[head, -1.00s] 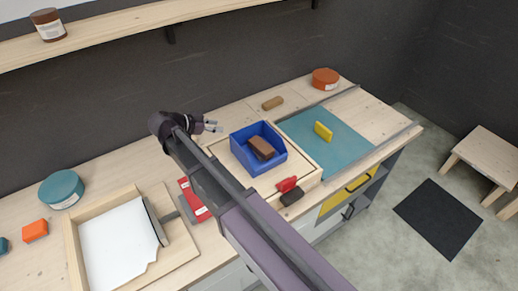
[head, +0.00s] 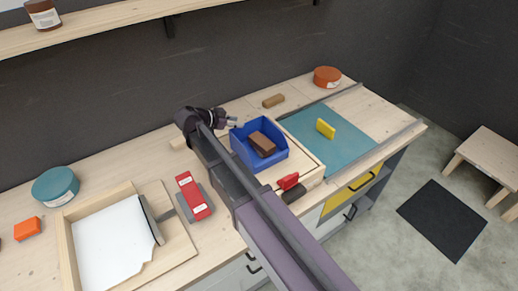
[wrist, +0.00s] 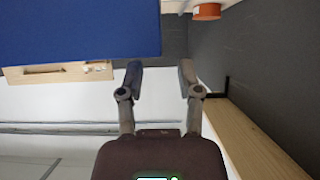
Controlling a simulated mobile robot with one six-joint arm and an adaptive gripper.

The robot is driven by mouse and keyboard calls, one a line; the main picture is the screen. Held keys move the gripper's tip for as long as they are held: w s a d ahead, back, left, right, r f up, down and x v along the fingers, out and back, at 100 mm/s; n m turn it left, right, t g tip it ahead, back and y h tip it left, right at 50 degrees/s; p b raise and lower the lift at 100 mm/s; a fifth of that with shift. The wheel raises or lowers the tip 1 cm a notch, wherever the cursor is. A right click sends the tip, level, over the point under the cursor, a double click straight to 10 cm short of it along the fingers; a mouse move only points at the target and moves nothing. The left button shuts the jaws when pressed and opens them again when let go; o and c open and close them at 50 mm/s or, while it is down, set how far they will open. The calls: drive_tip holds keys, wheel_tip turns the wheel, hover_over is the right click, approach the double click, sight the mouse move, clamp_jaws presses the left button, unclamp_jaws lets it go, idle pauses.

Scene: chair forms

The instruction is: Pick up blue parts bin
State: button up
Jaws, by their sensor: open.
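The blue parts bin (head: 273,161) sits on a pale wooden board on the workbench in the head view, with a brown block (head: 262,144) inside. In the wrist view, a wall of the bin (wrist: 75,30) fills the upper left. My gripper (head: 234,122) is at the bin's back left corner, close to the rim. In the wrist view, my gripper (wrist: 161,72) is open with nothing between its fingers. My arm hides part of the bench left of the bin.
Right of the bin lies a teal mat (head: 318,145) with a yellow piece (head: 325,128). A red-handled item (head: 289,182) lies in front, and a red and grey tool (head: 193,196) lies to the left. A wall shelf (head: 120,28) runs above the bench.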

sight(247, 123)
idle(0.3)
drive_tip(key=shift+b+x, duration=1.1)
drive_tip(key=shift+x, duration=0.9)
drive_tip(key=shift+w+d+f, duration=0.35)
drive_tip(key=shift+d+f, duration=0.05)
clamp_jaws()
